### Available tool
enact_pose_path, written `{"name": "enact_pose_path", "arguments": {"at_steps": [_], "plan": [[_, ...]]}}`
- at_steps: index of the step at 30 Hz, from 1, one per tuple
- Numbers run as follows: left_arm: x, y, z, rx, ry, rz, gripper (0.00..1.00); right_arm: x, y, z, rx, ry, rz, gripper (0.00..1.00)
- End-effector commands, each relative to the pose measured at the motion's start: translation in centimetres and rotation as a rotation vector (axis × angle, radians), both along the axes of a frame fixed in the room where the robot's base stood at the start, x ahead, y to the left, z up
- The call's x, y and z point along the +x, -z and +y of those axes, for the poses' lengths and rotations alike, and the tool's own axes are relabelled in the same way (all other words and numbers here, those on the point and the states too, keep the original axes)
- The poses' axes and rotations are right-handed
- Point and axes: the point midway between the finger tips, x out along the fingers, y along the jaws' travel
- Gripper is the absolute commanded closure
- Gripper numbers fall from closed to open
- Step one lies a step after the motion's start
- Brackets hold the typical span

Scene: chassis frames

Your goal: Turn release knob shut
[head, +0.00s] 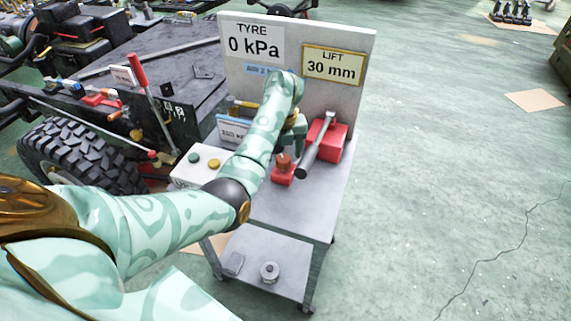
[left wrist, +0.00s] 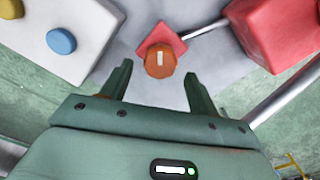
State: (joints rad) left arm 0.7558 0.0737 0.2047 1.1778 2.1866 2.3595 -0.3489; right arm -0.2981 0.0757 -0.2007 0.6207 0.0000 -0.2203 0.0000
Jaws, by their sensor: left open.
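The release knob (head: 284,160) is orange-brown and sits on a small red base on the grey cart top. In the left wrist view the knob (left wrist: 160,61) shows a short white mark on its face, lined up with the picture's vertical. My left gripper (left wrist: 158,82) is open and empty, its two fingers pointing toward the knob. The knob lies a little beyond the fingertips, roughly centred between them, with no contact visible. In the head view my left forearm hides part of the cart, and the gripper is mostly hidden. My right gripper is in neither view.
A red block (head: 328,138) with a grey lever stands right of the knob. A button box (head: 201,164) stands left of it. Behind rises a sign panel (head: 345,45) reading TYRE 0 kPa and LIFT 30 mm.

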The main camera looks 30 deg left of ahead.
Motion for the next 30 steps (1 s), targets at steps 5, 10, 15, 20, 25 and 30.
{"name": "enact_pose_path", "arguments": {"at_steps": [5,10,15,20,25,30], "plan": [[0.0,2.6,0.0,0.000,-0.001,0.001,0.40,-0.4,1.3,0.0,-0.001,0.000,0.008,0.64],[0.0,3.1,0.0,0.001,-0.001,-0.001,0.40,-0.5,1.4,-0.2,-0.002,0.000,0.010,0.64],[0.0,3.0,0.0,0.001,-0.001,-0.001,0.40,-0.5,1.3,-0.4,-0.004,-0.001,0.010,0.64],[0.0,3.0,0.0,0.001,-0.001,-0.001,0.73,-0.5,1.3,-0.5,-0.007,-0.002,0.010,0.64],[0.0,3.0,0.0,0.001,0.000,-0.001,0.84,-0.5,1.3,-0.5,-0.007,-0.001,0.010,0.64],[0.0,2.9,0.0,0.000,0.019,-0.001,0.84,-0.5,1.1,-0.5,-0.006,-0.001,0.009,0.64]]}}
